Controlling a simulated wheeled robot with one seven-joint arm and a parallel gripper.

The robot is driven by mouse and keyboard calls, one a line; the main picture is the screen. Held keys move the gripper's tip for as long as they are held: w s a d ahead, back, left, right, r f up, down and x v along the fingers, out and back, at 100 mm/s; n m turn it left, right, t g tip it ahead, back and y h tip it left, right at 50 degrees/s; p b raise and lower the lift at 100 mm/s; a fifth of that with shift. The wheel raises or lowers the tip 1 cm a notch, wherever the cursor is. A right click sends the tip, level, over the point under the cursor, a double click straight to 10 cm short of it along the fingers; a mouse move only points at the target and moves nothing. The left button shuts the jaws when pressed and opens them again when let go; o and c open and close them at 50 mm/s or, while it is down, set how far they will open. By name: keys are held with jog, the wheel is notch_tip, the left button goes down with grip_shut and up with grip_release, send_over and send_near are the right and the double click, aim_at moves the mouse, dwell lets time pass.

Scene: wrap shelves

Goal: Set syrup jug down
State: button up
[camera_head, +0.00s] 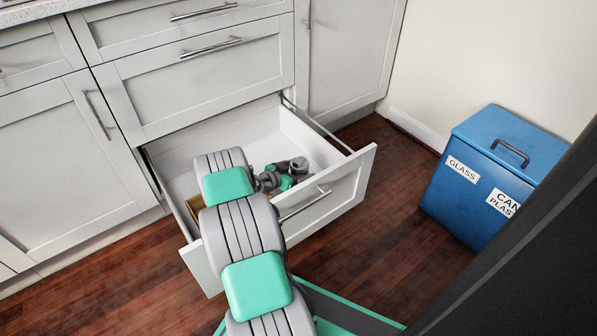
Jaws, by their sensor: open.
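An open lower drawer (357,172) with a white inside stands out from the grey cabinets. My arm reaches over its front, and my gripper (268,181) is low inside the drawer. The gripper is open; its fingertips are small and partly hidden by my own arm. I cannot make out a syrup jug in this view. A tan-brown object (194,204) shows in the drawer's near left part, mostly covered by my arm; I cannot tell what it is.
Closed drawers (205,82) are above the open one, and a closed cabinet door (75,155) is to the left. A blue recycling bin (490,180) stands at the right by the wall. Wooden floor (385,215) is clear between drawer and bin.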

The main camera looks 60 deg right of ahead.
jog(key=w+a+r+n+t+y+p, duration=0.1)
jog(key=w+a+r+n+t+y, duration=0.15)
jog(key=w+a+r, duration=0.6)
jog(key=w+a+r+n+t+y+p, duration=0.1)
jog(key=w+a+r+n+y+p, duration=0.2)
jog(key=a, duration=1)
jog(key=w+a+r+n+t+y, duration=0.1)
jog(key=w+a+r+n+t, duration=0.2)
jog(key=a+r, duration=0.6)
jog(key=s+a+r+n+y, duration=0.2)
jog(key=s+a+n, duration=0.2)
jog(key=a, duration=0.5)
jog(key=s+a+r+n+y, duration=0.2)
jog(key=s+a+n, duration=0.2)
jog(key=a, duration=0.5)
jog(key=s+a+r+n+y, duration=0.2)
jog(key=s+a+n, duration=0.2)
jog(key=a, duration=0.6)
jog(key=shift+s+r+n+g+y, duration=0.25)
jog(key=shift+s+n+g+y, duration=0.1)
